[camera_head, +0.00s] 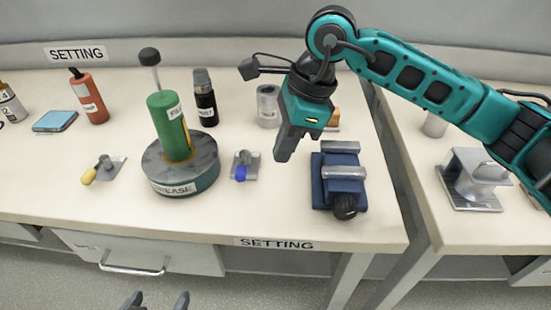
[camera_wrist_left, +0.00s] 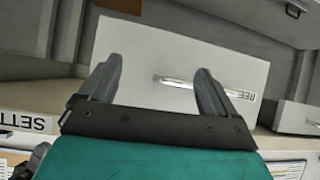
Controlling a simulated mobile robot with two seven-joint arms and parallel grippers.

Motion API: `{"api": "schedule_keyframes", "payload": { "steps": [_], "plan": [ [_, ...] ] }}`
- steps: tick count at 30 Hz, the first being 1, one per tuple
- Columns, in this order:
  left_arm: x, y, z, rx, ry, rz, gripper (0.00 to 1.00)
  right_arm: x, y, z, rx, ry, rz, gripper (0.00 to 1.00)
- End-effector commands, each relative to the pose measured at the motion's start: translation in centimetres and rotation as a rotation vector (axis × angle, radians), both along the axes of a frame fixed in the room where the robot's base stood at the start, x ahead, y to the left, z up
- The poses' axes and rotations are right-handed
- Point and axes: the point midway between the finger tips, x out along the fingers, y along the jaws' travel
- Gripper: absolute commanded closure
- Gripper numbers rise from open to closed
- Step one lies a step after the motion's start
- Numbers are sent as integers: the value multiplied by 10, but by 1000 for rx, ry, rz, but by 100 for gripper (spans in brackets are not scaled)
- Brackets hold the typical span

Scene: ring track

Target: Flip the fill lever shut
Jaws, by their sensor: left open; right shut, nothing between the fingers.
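On the table stand two small levers on grey plates. One has a yellow handle (camera_head: 89,176), left of the round grease base (camera_head: 180,185); the other has a blue handle (camera_head: 241,174), right of it. I cannot read which is the fill lever. A green cylinder (camera_head: 168,125) with a black-knobbed rod stands on the grease base. My right gripper (camera_head: 281,156) is shut and empty above the table, right of the blue-handled lever. My left gripper (camera_head: 157,302) is open and empty in front of the table; its spread fingers also show in the left wrist view (camera_wrist_left: 160,75).
A blue clamp-like block (camera_head: 340,190) with metal bars sits right of my right gripper. Bottles, a grey can (camera_head: 268,105) and a blue pad (camera_head: 55,121) stand at the back. A drawer (camera_wrist_left: 190,70) with a metal handle faces my left gripper. A gap separates the right-hand table.

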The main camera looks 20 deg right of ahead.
Motion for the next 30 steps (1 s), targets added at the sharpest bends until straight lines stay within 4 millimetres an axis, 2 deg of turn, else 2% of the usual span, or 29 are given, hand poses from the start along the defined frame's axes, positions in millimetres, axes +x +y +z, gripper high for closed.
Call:
{"api": "schedule_keyframes", "payload": {
  "steps": [1,3,10,15,30],
  "plan": [
    [0,0,4,1,0,-1,9,-1,-3,15,0,-3,0,100],
    [0,1,5,2,-1,0,9,-2,-7,30,1,-4,1,100],
    [0,3,9,10,-3,-4,9,-6,-17,62,0,-1,0,100],
    [1,3,10,11,-5,-4,9,-7,-20,70,0,2,2,100],
    [4,3,13,7,-12,-3,9,-7,-20,70,0,1,0,100]
  ]
}}
